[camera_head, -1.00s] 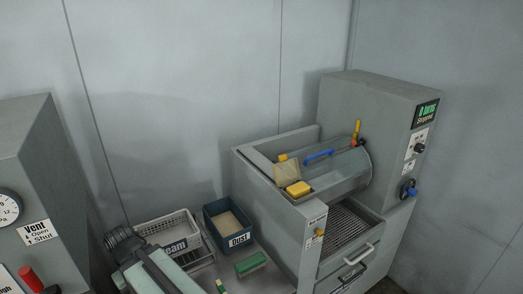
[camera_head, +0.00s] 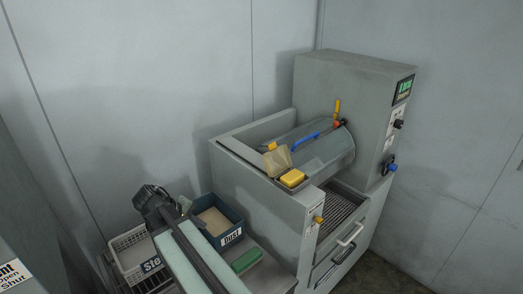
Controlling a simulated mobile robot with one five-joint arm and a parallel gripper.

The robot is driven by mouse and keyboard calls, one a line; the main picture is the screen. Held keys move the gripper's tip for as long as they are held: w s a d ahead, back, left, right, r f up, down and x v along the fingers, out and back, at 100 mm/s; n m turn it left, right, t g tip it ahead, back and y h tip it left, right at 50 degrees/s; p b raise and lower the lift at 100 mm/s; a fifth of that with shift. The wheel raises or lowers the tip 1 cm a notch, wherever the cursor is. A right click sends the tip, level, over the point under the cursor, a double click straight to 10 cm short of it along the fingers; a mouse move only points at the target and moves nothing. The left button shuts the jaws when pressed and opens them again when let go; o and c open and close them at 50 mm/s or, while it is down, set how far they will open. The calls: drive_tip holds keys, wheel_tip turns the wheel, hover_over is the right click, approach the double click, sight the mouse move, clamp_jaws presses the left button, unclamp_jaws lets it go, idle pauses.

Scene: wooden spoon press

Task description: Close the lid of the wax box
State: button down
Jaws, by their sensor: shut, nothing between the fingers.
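The wax box (camera_head: 304,184) is a small grey tray on the front ledge of the grey machine, right of the picture's middle. A yellow wax block (camera_head: 292,178) sits in it. Its tan, see-through lid (camera_head: 278,160) stands raised at the box's left side, so the box is open. My arm shows at the lower left, with its dark joint beside the bins, well apart from the wax box. I cannot make out my gripper's fingers in this view.
The machine (camera_head: 340,85) has a grey drum (camera_head: 325,155) with a blue handle (camera_head: 305,141) behind the wax box. A blue Dust bin (camera_head: 228,236), a pale basket (camera_head: 128,240) and a green block (camera_head: 246,261) are on the lower left bench. A yellow knob (camera_head: 319,219) sticks out below the box.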

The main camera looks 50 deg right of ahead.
sight(277, 157)
drive_tip(key=w+d+r+g+h+b, duration=0.2)
drive_tip(key=d+r+g+h, duration=0.3)
drive_tip(key=d+r+h, duration=1)
drive_tip(key=s+d+r+y, duration=0.1)
drive_tip(key=d, duration=0.3)
drive_tip(key=s+d+r+y, duration=0.1)
drive_tip(key=d+r, duration=0.1)
drive_tip(key=d, duration=0.2)
drive_tip(key=s+d+r+y+p, duration=0.1)
drive_tip(key=d+r, duration=0.1)
drive_tip(key=d, duration=0.3)
drive_tip(key=shift+s+d+r+n+y, duration=0.1)
drive_tip(key=shift+s+r+n+y, duration=0.1)
drive_tip(key=shift+n+y, duration=0.15)
drive_tip(key=s, duration=0.1)
drive_tip(key=s+r+p, duration=0.1)
drive_tip(key=s, duration=0.1)
drive_tip(key=shift+s+a+r+p, duration=0.2)
drive_tip(key=shift+a+r+p, duration=0.05)
drive_tip(key=shift+a+p, duration=0.1)
